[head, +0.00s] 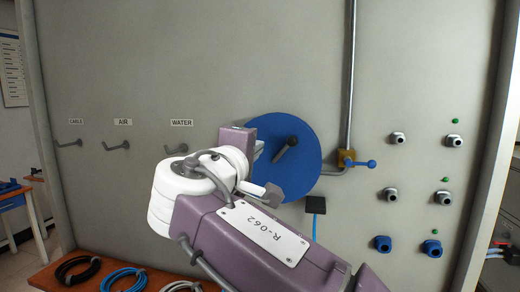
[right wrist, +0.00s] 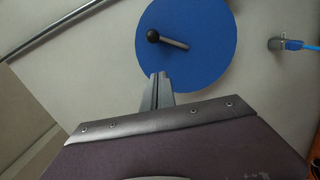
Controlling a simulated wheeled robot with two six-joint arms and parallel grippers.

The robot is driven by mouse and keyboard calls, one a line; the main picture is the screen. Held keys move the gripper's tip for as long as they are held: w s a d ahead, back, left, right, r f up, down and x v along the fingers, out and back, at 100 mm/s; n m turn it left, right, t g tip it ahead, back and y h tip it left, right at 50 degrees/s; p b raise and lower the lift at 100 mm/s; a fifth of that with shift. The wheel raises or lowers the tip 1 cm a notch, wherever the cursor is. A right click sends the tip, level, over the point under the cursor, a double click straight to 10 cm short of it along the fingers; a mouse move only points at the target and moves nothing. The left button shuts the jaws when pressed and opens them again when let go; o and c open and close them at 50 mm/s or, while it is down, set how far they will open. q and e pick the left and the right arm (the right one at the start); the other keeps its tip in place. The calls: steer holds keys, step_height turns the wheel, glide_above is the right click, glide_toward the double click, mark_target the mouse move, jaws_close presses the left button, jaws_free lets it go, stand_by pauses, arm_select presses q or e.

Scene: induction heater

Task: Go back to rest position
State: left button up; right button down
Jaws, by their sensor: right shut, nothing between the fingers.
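My right arm reaches in from the lower right in the head view. My right gripper (head: 272,192) is in front of the lower left part of a blue disc (head: 308,170) on the grey wall panel. In the right wrist view, the gripper's fingers (right wrist: 160,78) are shut and empty. They overlap the lower edge of the blue disc (right wrist: 205,65) in the picture. A dark lever handle (head: 287,147) with a round black knob sits on the disc. It also shows in the right wrist view (right wrist: 168,41), apart from the fingers. My left gripper is not in view.
Hooks labelled CABLE (head: 69,144), AIR (head: 115,146) and WATER (head: 176,150) are on the left of the panel. A pipe (head: 348,75) with a blue-handled valve (head: 361,163) and several connectors (head: 397,138) are at right. Coiled hoses (head: 124,279) lie on a wooden bench below.

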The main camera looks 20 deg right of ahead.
steer(key=d+f+m+g+h+p, duration=0.1)
steer(key=d+f+g+h+p, duration=0.15)
steer(key=d, duration=0.35)
steer(key=s+d+f+g+y+p, duration=0.1)
steer(key=d+f+g+y, duration=0.15)
steer(key=f, duration=0.95)
steer(key=d+f+g+y, duration=0.2)
steer(key=f+g, duration=0.2)
steer(key=f, duration=0.7)
steer(key=s+a+f+m+g+y+p, duration=0.1)
steer(key=s+a+f+m+g+y, duration=0.15)
steer(key=s+f, duration=0.5)
steer(key=s+a+f+m+g+y, duration=0.1)
steer(key=s+a+f+g+y, duration=0.3)
steer(key=f, duration=0.7)
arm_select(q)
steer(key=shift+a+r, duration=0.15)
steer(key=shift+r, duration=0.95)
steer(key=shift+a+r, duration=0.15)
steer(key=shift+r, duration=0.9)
arm_select(e)
steer(key=s+a+f+m+t+y, duration=0.2)
steer(key=s+a+f+m, duration=0.2)
steer(key=a+f+m, duration=0.1)
steer(key=shift+s+f, duration=0.15)
steer(key=shift+f, duration=0.5)
